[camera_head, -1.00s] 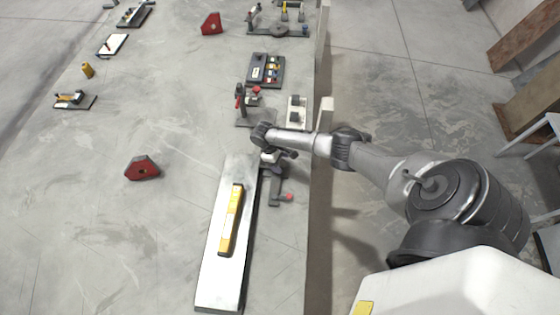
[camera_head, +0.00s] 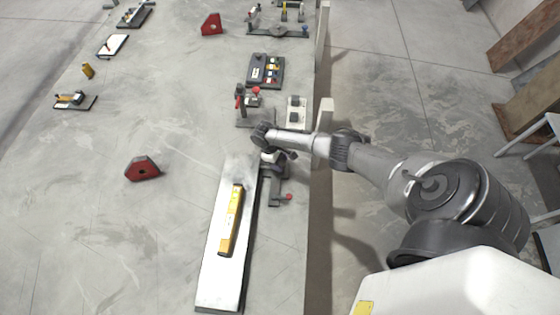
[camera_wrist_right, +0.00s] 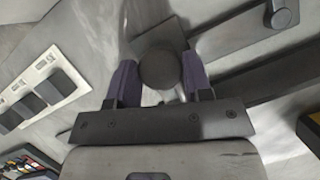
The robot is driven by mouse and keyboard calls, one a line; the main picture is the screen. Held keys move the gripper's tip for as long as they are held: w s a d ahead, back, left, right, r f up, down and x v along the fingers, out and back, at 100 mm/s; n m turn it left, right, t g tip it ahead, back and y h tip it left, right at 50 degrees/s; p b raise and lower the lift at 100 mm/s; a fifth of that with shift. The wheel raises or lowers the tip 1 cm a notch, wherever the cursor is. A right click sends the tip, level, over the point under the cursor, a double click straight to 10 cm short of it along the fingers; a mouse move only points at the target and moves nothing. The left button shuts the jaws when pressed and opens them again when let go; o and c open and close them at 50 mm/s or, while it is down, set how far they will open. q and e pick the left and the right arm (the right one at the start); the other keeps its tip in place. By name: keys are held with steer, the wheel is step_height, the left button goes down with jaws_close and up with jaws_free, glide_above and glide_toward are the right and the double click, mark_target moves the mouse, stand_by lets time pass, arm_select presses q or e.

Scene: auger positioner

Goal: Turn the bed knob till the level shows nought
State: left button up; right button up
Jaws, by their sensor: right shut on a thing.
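The bed is a long pale metal plate (camera_head: 220,287) on the table. A yellow level (camera_head: 231,222) lies along it; its reading is too small to tell. My right gripper (camera_head: 276,158) is at the bed's far right corner, largely hidden by its own wrist in the head view. In the right wrist view, the bed knob (camera_wrist_right: 159,70) is a round dark knob between the two purple-grey fingers of my right gripper (camera_wrist_right: 159,80), which is shut on it. My left gripper is not in view.
A crank with a red tip (camera_head: 288,197) stands just in front of my right gripper. A white switch panel (camera_head: 297,112) and a red-handled clamp (camera_head: 241,102) stand beyond it. A red block (camera_head: 142,169) sits left of the bed. The table between is clear.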

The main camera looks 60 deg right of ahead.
steer(key=m+y+p, duration=0.2)
steer(key=m, duration=0.3)
steer(key=shift+r+m, duration=0.1)
steer(key=shift+m, duration=0.3)
steer(key=m+t+y+p, duration=0.1)
steer(key=m, duration=0.1)
steer(key=m+y+p, duration=0.1)
steer(key=m, duration=0.2)
steer(key=shift+d+t, duration=0.15)
steer(key=shift+t, duration=0.25)
steer(key=m+p, duration=0.1)
steer(key=m, duration=0.1)
steer(key=m+t+p, duration=0.1)
steer(key=m, duration=0.2)
steer(key=shift+s+t+y, duration=0.15)
steer(key=shift+t+y, duration=0.15)
steer(key=shift+y, duration=0.1)
steer(key=m+p, duration=0.1)
steer(key=m, duration=0.1)
steer(key=m+t+p, duration=0.1)
steer(key=m, duration=0.1)
steer(key=shift+s+t, duration=0.1)
steer(key=shift+t, duration=0.2)
steer(key=m+t+p, duration=0.1)
steer(key=m, duration=0.1)
steer(key=shift+d+m, duration=0.1)
steer(key=shift+m, duration=0.2)
steer(key=shift+m+p, duration=0.3)
steer(key=shift+p, duration=0.05)
steer(key=shift+m, duration=0.3)
